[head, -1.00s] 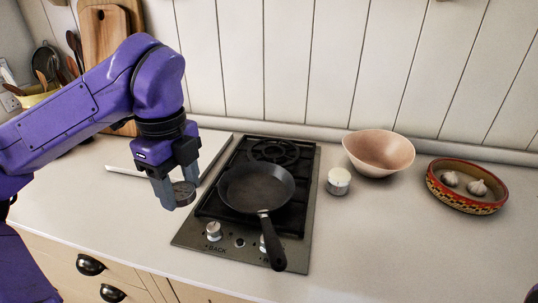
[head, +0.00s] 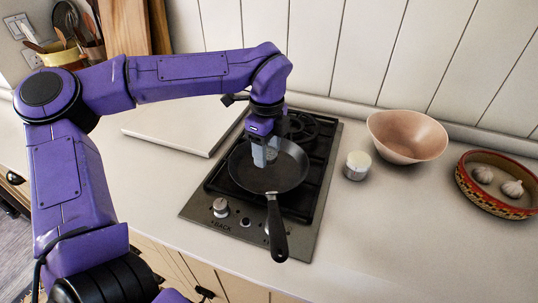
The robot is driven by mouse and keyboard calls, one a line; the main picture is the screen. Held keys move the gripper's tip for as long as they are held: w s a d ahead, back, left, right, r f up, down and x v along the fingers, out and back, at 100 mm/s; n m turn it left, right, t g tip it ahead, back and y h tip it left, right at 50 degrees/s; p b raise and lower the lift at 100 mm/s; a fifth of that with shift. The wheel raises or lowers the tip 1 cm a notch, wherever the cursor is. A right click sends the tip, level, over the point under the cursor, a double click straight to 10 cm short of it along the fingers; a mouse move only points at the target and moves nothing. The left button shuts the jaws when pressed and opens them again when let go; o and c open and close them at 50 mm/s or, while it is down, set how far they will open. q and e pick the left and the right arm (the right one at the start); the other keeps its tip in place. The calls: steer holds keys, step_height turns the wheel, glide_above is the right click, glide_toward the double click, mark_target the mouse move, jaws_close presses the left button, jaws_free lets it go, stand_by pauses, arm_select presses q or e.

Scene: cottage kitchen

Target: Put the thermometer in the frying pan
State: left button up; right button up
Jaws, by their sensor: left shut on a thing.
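The black frying pan (head: 258,182) sits on the gas hob, its handle pointing toward the front. My left gripper (head: 264,158) points down over the back half of the pan. It is shut on the thermometer (head: 272,154), a small round dark-grey thing mostly hidden by the fingers. I cannot tell whether the thermometer touches the pan's floor. My right gripper is not in view.
The hob (head: 228,235) has knobs along its front. A white-topped small jar (head: 357,167), a pinkish bowl (head: 407,138) and a patterned dish (head: 492,200) with garlic stand to the right. A white board (head: 170,125) lies left of the hob.

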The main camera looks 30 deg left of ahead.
mark_target(270, 152)
arm_select(q)
steer(key=f, duration=0.4)
steer(key=shift+w+d, duration=0.15)
steer(key=shift+w, duration=0.25)
steer(key=shift+s+f, duration=0.1)
steer(key=shift+s, duration=0.05)
steer(key=o, duration=1.1)
steer(key=shift+c, duration=0.2)
steer(key=shift+r+p, duration=0.35)
steer(key=shift+r, duration=0.05)
step_height(270, 152, up, 12)
steer(key=shift+f+b, duration=0.2)
steer(key=shift+b, duration=0.4)
